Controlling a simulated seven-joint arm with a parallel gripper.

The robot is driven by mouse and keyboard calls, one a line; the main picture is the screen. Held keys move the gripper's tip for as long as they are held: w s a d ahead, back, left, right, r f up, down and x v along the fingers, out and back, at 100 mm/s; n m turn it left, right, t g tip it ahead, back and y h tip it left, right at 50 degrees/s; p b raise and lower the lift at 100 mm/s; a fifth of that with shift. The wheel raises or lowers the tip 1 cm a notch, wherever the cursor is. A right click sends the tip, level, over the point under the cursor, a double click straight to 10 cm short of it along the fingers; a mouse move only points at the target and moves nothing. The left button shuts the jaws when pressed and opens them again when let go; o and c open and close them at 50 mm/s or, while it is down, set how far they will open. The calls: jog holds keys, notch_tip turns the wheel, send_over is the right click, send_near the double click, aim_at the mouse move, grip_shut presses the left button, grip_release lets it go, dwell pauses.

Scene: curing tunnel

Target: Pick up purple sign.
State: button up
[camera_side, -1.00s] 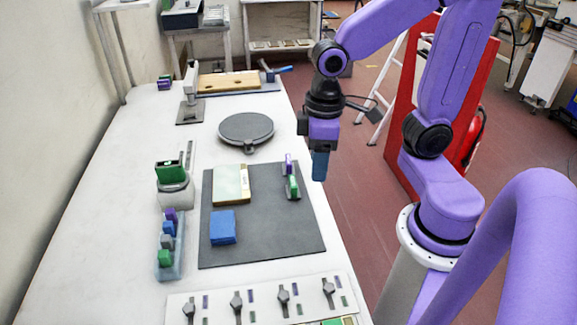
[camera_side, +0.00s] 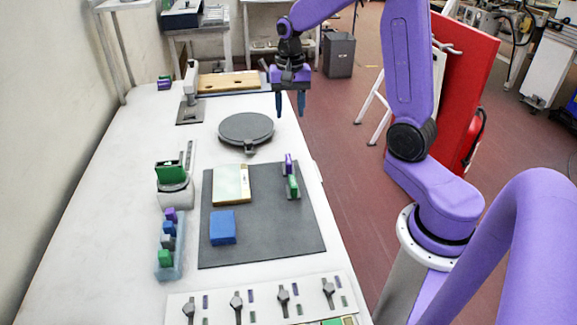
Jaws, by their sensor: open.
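Several small purple pieces are in view, and I cannot tell for sure which is the sign. One upright purple piece (camera_side: 289,163) stands beside a green piece (camera_side: 293,186) in a small holder at the right of the dark mat. Another purple piece (camera_side: 171,214) sits at the back of a narrow tray (camera_side: 170,270) on the left. A third purple block (camera_side: 164,80) lies at the table's far left. My gripper (camera_side: 290,113) is open and empty, fingers pointing down, above the table's right edge and behind the dark mat. It touches none of them.
The dark mat (camera_side: 265,235) also holds a cream box (camera_side: 231,185) and a blue block (camera_side: 222,228). A round grey plate (camera_side: 246,127) stands behind it. A white panel with dark knobs (camera_side: 260,308) lies in front. The table's left side is mostly clear.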

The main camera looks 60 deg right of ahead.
send_near(288, 159)
jog(key=f, duration=0.5)
jog(key=shift+s+d+f, duration=0.1)
jog(key=shift+d+f, duration=0.05)
jog(key=shift+d, duration=0.25)
jog(key=shift+a+f, duration=0.2)
jog(key=shift+f, duration=1.15)
jog(key=shift+a+f, duration=0.2)
jog(key=shift+f, duration=1.1)
jog(key=shift+c, duration=0.3)
grip_shut()
